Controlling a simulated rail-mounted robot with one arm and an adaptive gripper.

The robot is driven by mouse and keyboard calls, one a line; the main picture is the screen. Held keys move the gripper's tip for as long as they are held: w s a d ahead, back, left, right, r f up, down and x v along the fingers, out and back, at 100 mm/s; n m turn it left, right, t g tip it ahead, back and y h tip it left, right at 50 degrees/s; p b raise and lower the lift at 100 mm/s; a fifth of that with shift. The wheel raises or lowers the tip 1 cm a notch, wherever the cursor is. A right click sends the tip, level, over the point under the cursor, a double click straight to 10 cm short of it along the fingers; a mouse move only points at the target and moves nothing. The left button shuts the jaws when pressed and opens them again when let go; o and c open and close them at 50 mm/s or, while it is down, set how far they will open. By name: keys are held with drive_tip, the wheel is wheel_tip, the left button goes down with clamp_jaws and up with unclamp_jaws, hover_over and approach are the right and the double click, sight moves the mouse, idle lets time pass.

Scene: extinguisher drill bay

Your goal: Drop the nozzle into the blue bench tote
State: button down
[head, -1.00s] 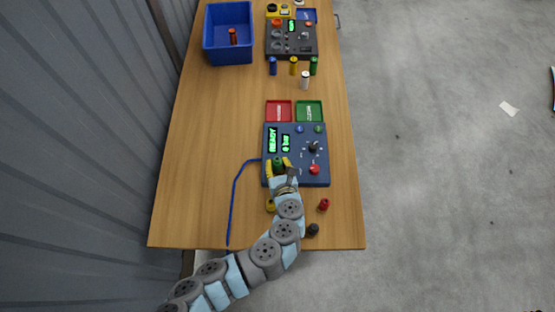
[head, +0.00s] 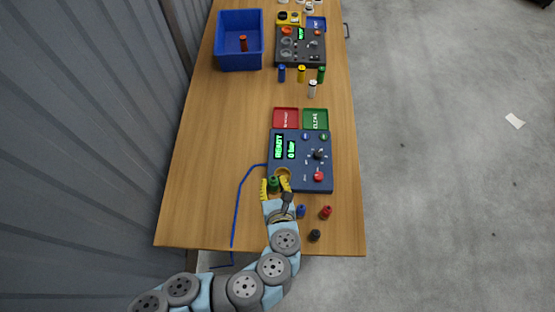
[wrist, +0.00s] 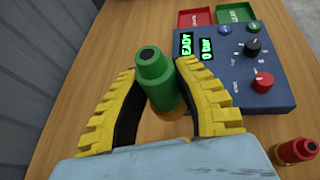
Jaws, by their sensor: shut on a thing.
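My gripper (head: 275,186) is at the near left corner of the blue console (head: 325,170), its yellow fingers shut on a green nozzle (head: 273,184). In the wrist view the green nozzle (wrist: 158,82) stands upright between the fingers, its dark round top towards the camera. A yellow-brown part shows below it; I cannot tell whether they touch. The blue bench tote (head: 219,47) is at the far left of the bench, well away from my gripper. An orange-red nozzle (head: 243,43) stands inside it.
Red (head: 286,118) and green (head: 315,118) trays lie behind the console. Several coloured nozzles stand before a dark console (head: 301,47) farther back. Blue (head: 301,211), red (head: 326,212) and black (head: 315,235) pieces stand near the front edge. The bench's left middle is clear.

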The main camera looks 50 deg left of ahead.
drive_tip(key=shift+s+d+r+p, duration=0.35)
drive_tip(key=shift+s+r+p, duration=0.05)
drive_tip(key=shift+s+p, duration=0.15)
drive_tip(key=shift+s+d+r+p, duration=0.35)
drive_tip(key=shift+s+p, duration=0.1)
drive_tip(key=shift+p, duration=0.1)
drive_tip(key=shift+s+d+r+p, duration=0.2)
drive_tip(key=shift+s+d+p, duration=0.1)
drive_tip(key=shift+s+p, duration=0.2)
drive_tip(key=shift+s+d+r+p, duration=0.15)
drive_tip(key=shift+s+d+p, duration=0.15)
drive_tip(key=shift+s+p, duration=0.15)
